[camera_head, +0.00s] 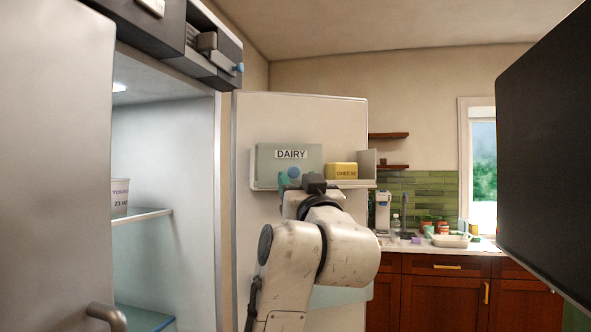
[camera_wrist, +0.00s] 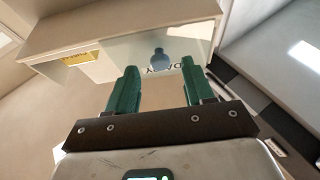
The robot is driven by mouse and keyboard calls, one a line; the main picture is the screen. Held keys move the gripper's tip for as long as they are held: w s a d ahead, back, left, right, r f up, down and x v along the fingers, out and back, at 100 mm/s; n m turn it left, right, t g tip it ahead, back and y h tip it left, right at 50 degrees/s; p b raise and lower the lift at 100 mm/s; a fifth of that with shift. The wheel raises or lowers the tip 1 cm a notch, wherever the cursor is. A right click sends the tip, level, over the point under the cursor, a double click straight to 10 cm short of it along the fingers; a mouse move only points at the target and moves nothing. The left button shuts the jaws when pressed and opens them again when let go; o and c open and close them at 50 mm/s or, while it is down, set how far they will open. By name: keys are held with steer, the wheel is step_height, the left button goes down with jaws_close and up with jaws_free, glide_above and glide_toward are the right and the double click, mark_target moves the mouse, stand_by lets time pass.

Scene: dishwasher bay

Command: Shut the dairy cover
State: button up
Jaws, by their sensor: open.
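The dairy cover (camera_head: 262,165) is a pale grey-green panel with a DAIRY label and a round blue knob (camera_head: 294,173). It stands upright over the left part of a white shelf (camera_head: 352,184) on the open fridge door. A yellow cheese box (camera_head: 342,171) sits uncovered to its right. My gripper (camera_head: 293,182) is in front of the cover, by the knob. In the wrist view my gripper (camera_wrist: 160,86) is open and empty. The knob (camera_wrist: 160,58) shows beyond and between the green fingers, apparently without contact. The cheese box (camera_wrist: 77,57) shows at left, upside down.
The fridge interior (camera_head: 160,160) is open at left, with a yogurt tub (camera_head: 120,197) on a glass shelf. A dark panel (camera_head: 550,150) fills the right edge. A kitchen counter (camera_head: 455,245) with a sink area stands behind.

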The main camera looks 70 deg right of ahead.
mark_target(287, 166)
steer(key=shift+x, duration=1.5)
jaws_close()
